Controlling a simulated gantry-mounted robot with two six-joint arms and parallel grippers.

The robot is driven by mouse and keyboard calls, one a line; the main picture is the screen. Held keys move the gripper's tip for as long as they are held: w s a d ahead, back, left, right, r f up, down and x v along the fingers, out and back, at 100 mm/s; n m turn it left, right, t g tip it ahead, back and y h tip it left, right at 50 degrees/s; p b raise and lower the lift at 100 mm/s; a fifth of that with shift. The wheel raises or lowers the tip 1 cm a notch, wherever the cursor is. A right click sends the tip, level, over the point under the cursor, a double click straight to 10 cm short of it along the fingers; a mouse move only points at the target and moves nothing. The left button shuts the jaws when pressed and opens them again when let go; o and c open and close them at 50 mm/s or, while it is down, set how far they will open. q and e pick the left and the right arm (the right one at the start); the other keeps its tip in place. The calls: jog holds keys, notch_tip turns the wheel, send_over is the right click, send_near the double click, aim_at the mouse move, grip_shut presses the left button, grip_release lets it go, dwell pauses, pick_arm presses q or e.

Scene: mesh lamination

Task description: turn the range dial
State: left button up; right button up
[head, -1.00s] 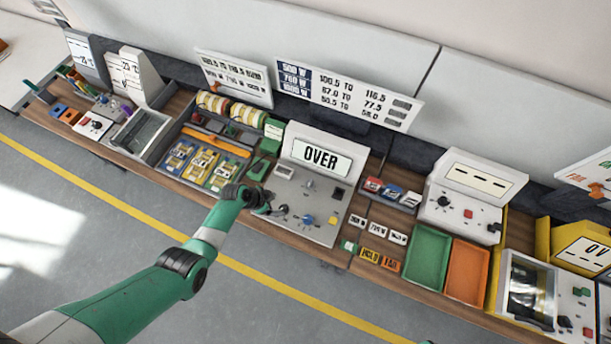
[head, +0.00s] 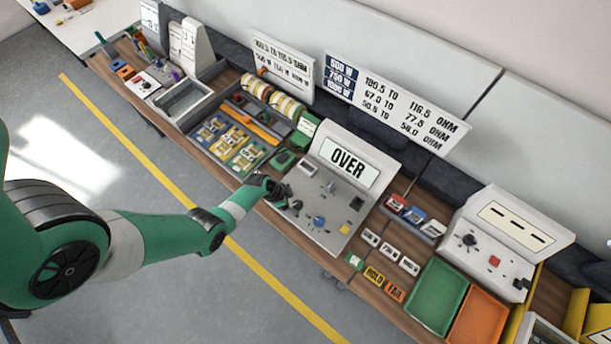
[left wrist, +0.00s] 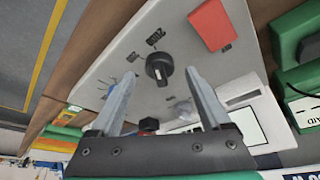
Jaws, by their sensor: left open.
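The meter (head: 335,205) has a sloped grey panel and a display reading OVER (head: 348,160). In the left wrist view the range dial (left wrist: 159,67) is a round black knob with a white mark, with printed range labels beside it. My left gripper (head: 284,196) is over the panel's left part and hides some of it in the head view. In the left wrist view its two fingers (left wrist: 160,84) are apart, with the dial between and just beyond the tips. I cannot tell whether they touch it. My right gripper is not in view.
A red block (left wrist: 212,25) sits near the dial in the left wrist view. A blue knob (head: 318,222) is on the panel to the gripper's right. Green (head: 437,297) and orange (head: 478,318) trays lie further right.

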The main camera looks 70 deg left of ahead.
aim_at(297, 204)
pick_arm(q)
jog(key=b+x, duration=0.1)
jog(key=x, duration=0.1)
jog(key=shift+w+f, duration=0.1)
jog(key=shift+f, duration=0.2)
grip_shut()
